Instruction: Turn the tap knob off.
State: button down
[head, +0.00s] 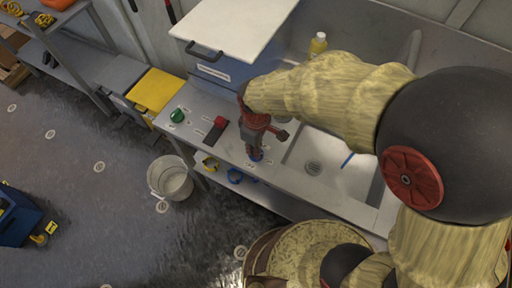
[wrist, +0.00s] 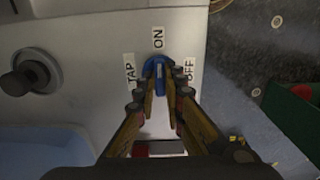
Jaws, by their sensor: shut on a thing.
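The blue tap knob (wrist: 158,66) sits on the pale counter panel, with a short pale mark on its top in line with the ON label (wrist: 158,37). The OFF label (wrist: 189,69) is to its right, and the TAP label (wrist: 129,73) to its left. My gripper (wrist: 159,84) is shut on the knob, one finger on each side. In the head view my gripper (head: 255,148) points down at the counter's front edge, with a bit of the blue knob (head: 257,155) showing under it. The fingers hide the knob's lower part.
The sink basin (head: 313,168) is right of my gripper. A red-handled lever (head: 216,130) and a green knob (head: 177,115) are to the left on the counter. A blue case (head: 215,72) stands behind. A white bucket (head: 170,178) is on the floor in front.

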jog(key=shift+m, duration=0.4)
jog(key=m+p, duration=0.3)
jog(key=m, duration=0.1)
jog(key=shift+r+m, duration=0.15)
jog(key=shift+m, duration=0.15)
jog(key=m+p, duration=0.2)
jog(key=m, duration=0.3)
jog(key=shift+p, duration=0.3)
jog(key=m+p, duration=0.1)
jog(key=m, duration=0.3)
jog(key=shift+m+p, duration=0.65)
jog(key=shift+m, duration=1.15)
jog(key=c, duration=2)
grip_release()
jog(key=shift+o, duration=0.6)
